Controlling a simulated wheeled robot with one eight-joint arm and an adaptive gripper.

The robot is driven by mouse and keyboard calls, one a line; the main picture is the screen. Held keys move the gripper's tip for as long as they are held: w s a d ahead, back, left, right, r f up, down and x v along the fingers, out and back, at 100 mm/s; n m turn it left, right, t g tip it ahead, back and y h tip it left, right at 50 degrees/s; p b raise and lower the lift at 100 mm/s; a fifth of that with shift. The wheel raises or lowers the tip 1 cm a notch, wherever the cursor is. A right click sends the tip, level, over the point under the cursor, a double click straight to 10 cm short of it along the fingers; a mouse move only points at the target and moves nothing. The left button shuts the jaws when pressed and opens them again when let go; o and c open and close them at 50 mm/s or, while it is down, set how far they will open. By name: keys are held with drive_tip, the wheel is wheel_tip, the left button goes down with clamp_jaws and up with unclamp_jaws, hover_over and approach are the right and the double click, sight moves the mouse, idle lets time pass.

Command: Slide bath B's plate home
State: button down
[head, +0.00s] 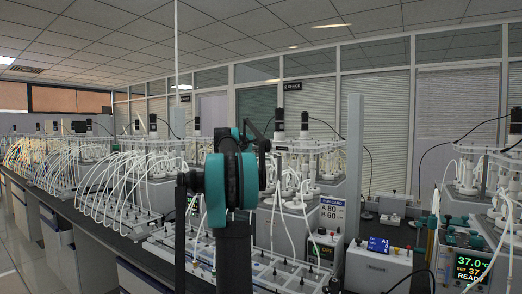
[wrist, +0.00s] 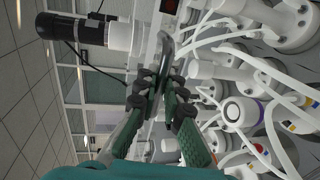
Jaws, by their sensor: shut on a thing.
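My gripper (wrist: 157,88) shows in the wrist view, its dark green and black fingers shut on a dark curved handle (wrist: 166,50). The handle stands against a pale upright edge, which I take to be the plate; the fingers hide part of it. I cannot read a bath letter there. In the head view my arm hides the gripper's fingertips. Behind it stands a bath with white fittings and hoses on top (head: 305,160). A card (head: 331,212) on its front reads A 80, B 60.
A black and white motor (wrist: 90,38) stands close to my gripper in the wrist view. A heater reading 37.0 (head: 471,268) and a white control box (head: 377,268) stand on the right in the head view.

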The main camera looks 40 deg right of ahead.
drive_tip(key=f+v, duration=0.2)
drive_tip(key=v, duration=1.1)
drive_tip(key=shift+a+f, duration=0.3)
drive_tip(key=shift+f, duration=0.15)
drive_tip(key=shift+s, duration=0.1)
drive_tip(key=c, duration=1.9)
unclamp_jaws()
drive_tip(key=shift+a, duration=0.1)
drive_tip(key=v, duration=1.2)
